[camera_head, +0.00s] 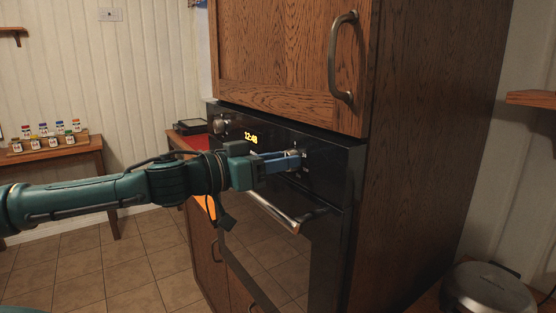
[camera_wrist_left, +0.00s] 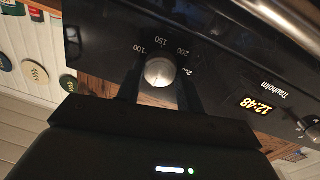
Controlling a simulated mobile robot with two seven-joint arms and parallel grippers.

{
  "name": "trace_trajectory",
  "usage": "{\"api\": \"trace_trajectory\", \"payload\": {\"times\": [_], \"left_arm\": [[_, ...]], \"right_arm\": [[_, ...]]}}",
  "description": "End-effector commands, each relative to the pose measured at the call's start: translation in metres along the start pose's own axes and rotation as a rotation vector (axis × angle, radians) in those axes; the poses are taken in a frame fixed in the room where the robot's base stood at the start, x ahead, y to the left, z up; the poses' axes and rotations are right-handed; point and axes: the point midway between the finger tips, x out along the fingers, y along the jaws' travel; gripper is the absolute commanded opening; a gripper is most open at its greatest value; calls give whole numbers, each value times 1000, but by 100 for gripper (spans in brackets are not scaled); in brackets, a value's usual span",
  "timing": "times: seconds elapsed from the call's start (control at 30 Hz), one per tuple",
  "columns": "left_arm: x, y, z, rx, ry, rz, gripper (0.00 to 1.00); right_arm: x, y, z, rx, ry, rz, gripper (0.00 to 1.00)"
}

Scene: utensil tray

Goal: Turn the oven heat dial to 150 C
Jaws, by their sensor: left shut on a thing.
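The black oven (camera_head: 335,165) is built into a wooden cabinet, with a clock reading 12:48 on its panel. The silver heat dial (camera_wrist_left: 160,72) shows in the left wrist view, where the panel appears upside down. The marks 100, 150 and 200 are printed around the dial. In the head view the fingers mostly hide the dial. My right gripper is not in view.
A second knob (camera_head: 221,125) sits at the left end of the panel. The oven door handle (camera_head: 275,212) runs just below my gripper. A cabinet door handle (camera_head: 341,58) juts out above. A grey round appliance (camera_head: 487,289) stands at the lower right.

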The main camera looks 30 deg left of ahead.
Motion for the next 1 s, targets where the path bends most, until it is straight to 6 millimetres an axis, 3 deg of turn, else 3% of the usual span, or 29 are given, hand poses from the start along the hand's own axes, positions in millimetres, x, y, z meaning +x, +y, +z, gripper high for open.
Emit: {"api": "trace_trajectory", "payload": {"times": [1.0], "left_arm": [[0,5,0,890,-62,-10,14]], "right_arm": [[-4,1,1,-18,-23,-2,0]]}}
